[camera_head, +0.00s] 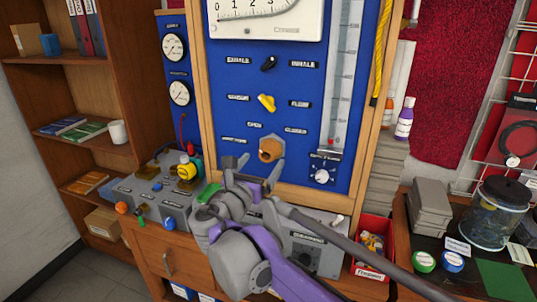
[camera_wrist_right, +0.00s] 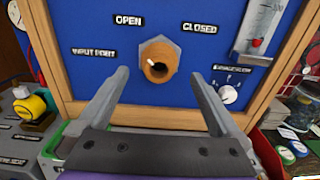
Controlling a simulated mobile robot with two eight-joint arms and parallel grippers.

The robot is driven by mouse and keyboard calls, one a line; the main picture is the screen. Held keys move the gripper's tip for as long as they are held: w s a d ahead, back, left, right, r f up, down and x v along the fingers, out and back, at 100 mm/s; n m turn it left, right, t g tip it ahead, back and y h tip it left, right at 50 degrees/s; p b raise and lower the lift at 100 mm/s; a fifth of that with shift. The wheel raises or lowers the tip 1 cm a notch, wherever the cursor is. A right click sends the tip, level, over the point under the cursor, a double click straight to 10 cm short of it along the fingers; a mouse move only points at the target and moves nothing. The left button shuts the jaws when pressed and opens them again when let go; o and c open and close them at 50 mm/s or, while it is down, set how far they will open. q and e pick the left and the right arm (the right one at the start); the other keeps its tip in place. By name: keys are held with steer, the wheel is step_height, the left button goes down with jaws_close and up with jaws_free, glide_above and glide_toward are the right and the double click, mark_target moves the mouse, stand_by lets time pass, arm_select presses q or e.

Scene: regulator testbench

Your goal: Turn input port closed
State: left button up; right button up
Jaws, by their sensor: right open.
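The input port is an orange-brown round knob (camera_head: 270,150) on a grey hexagonal base, low on the blue panel. In the right wrist view the knob (camera_wrist_right: 159,64) shows a small white mark on its left side. The labels "OPEN" (camera_wrist_right: 128,20) and "CLOSED" (camera_wrist_right: 199,28) stand above it to left and right, "INPUT PORT" (camera_wrist_right: 93,52) to its left. My right gripper (camera_head: 260,165) is open and empty. In its wrist view the fingers (camera_wrist_right: 160,76) point at the panel on either side of the knob, apparently not touching it. My left gripper is not in view.
A yellow knob (camera_head: 266,102) and a black knob (camera_head: 268,63) sit above on the panel. A grey box (camera_head: 147,195) with a yellow gauge is at left. A red bin (camera_head: 375,235) and stacked grey blocks (camera_head: 432,205) stand at right.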

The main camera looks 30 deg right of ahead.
mark_target(266, 156)
steer(key=x, duration=0.5)
steer(key=shift+w+d, duration=0.2)
steer(key=shift+w, duration=0.1)
steer(key=c, duration=1.3)
